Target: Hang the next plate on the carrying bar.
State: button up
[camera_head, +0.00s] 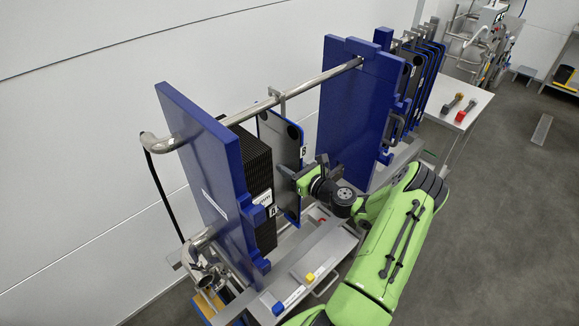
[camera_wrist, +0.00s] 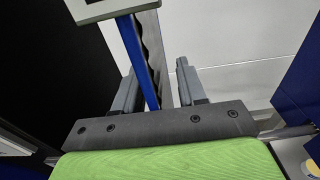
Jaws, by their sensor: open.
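The carrying bar (camera_head: 318,80) is a steel tube running between two blue upright end plates. A grey plate with a blue edge (camera_head: 284,145), marked B, stands upright below the bar, beside the dark plate pack (camera_head: 257,165). A metal hanger (camera_head: 279,97) reaches the bar above this plate. My gripper (camera_head: 291,174) is at the plate's right edge. In the wrist view my gripper (camera_wrist: 157,88) is open, with the wavy, blue-edged plate (camera_wrist: 142,50) between its fingers, nearer the left one. Finger contact is unclear. Further plates (camera_head: 429,80) hang on a rack at the back right.
The blue end plates (camera_head: 205,165) and (camera_head: 349,110) bound the gap where my arm reaches in. A grey tray (camera_head: 322,255) with small blue and yellow items lies below. A side table (camera_head: 462,105) holds tools. Open floor lies at the right.

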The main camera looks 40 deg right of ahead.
jog(key=shift+f, duration=0.1)
jog(key=s+r+b, duration=0.1)
jog(key=s, duration=1.4)
jog(key=shift+s+d, duration=0.2)
jog(key=shift+s, duration=0.15)
